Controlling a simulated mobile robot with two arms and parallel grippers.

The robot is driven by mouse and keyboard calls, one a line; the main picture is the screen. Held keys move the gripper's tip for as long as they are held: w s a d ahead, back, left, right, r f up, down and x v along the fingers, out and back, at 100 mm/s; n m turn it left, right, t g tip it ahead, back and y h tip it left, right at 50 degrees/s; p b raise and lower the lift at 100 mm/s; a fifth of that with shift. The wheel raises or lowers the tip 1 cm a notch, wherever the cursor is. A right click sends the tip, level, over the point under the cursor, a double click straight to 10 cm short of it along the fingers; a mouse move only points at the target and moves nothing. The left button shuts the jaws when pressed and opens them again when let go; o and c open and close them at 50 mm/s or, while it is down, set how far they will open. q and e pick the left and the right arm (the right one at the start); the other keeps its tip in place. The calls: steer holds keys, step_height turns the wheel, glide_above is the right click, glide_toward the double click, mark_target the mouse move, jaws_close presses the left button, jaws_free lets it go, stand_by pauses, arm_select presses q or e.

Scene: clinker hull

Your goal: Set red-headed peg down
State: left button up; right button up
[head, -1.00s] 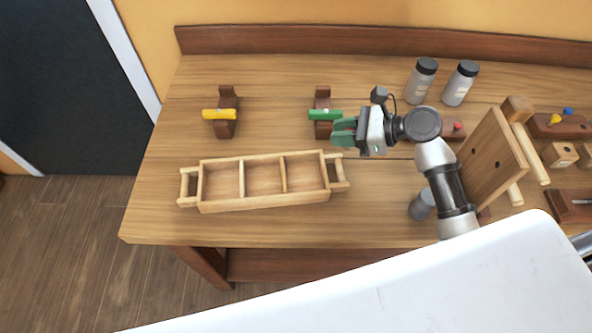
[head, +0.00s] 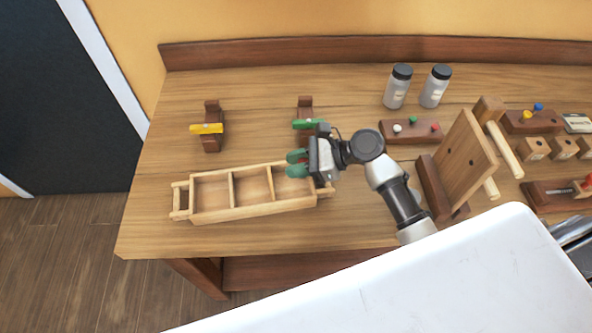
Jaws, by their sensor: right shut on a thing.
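My right gripper (head: 297,163) is over the right end of the wooden tray (head: 262,211), just in front of the green-topped clamp (head: 304,108). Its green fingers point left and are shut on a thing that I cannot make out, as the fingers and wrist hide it. A red peg head (head: 435,127) shows on a dark wooden block (head: 393,137) to the right, beside a green one and a white one. I cannot tell whether any peg is in the jaws. My left gripper is not in view.
The tray has three compartments, which look empty. A yellow-topped clamp (head: 207,128) stands at the back left. Two grey jars (head: 397,88) stand at the back. An upright wooden board (head: 467,160) stands right of my arm. The bench is clear left of the tray.

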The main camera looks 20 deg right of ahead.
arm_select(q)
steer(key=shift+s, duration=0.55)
arm_select(e)
steer(key=shift+f, duration=1.9)
steer(key=o, duration=0.9)
steer(key=shift+f, duration=0.1)
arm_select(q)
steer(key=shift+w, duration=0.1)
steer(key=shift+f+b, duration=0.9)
arm_select(e)
steer(key=v, duration=1.2)
steer(key=shift+s+a, duration=0.1)
